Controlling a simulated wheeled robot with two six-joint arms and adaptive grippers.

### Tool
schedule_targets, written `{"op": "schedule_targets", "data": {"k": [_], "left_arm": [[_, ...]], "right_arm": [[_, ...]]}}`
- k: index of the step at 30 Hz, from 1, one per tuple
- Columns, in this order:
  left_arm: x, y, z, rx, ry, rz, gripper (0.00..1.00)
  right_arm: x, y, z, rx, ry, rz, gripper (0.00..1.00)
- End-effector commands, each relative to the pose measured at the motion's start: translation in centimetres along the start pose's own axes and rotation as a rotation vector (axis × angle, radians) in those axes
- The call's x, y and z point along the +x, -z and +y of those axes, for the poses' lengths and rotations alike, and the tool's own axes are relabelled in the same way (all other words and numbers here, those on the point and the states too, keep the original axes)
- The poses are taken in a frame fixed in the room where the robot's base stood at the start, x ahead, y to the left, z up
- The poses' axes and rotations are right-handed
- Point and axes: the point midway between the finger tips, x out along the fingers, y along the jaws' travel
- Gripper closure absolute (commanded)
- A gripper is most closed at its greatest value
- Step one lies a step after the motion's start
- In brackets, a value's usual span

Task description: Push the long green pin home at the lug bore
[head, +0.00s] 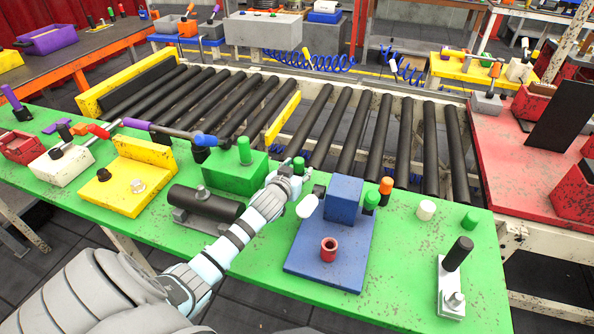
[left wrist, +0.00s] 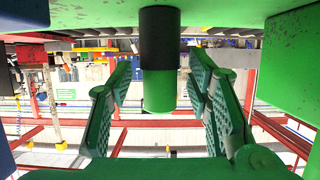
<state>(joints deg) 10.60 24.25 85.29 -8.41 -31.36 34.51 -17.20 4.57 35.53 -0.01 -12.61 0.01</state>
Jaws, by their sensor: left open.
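A pin with a green top (head: 298,165) stands just beyond my left gripper (head: 291,184) in the head view; its lower part is hidden there. In the left wrist view, which is upside down, a black pin with a green end (left wrist: 159,88) stands between the spread fingers, with gaps on both sides. My left gripper is open and empty. A similar green-topped black pin (head: 371,201) stands beside the blue block (head: 343,200). A green pin (head: 244,151) stands up from the green block (head: 228,178). The frames do not show which part is the lug bore. My right gripper is not in view.
The blue plate (head: 308,262) carries a red ring (head: 329,249). An orange-topped pin (head: 386,189) stands close by. A black cylinder (head: 205,201) lies left of my arm.

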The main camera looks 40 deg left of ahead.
Motion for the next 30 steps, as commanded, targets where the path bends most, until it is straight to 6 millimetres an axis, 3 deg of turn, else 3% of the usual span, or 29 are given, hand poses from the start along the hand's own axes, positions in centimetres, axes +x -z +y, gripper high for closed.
{"op": "schedule_targets", "data": {"k": [5,8,18,21,30], "left_arm": [[0.1,-0.3,0.0,0.0,0.0,0.001,0.55],[-1.7,0.1,0.0,0.004,0.0,0.0,0.55],[-11.7,0.4,0.0,0.003,-0.002,-0.001,0.55],[-13.5,0.4,0.0,0.001,-0.001,-0.001,0.55],[-14.5,0.3,0.0,0.0,0.001,0.0,0.55]], "right_arm": [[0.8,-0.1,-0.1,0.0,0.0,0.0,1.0],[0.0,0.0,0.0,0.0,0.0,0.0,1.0],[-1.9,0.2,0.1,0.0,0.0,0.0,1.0],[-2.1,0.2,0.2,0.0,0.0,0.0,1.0],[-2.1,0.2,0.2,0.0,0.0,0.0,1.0]]}}
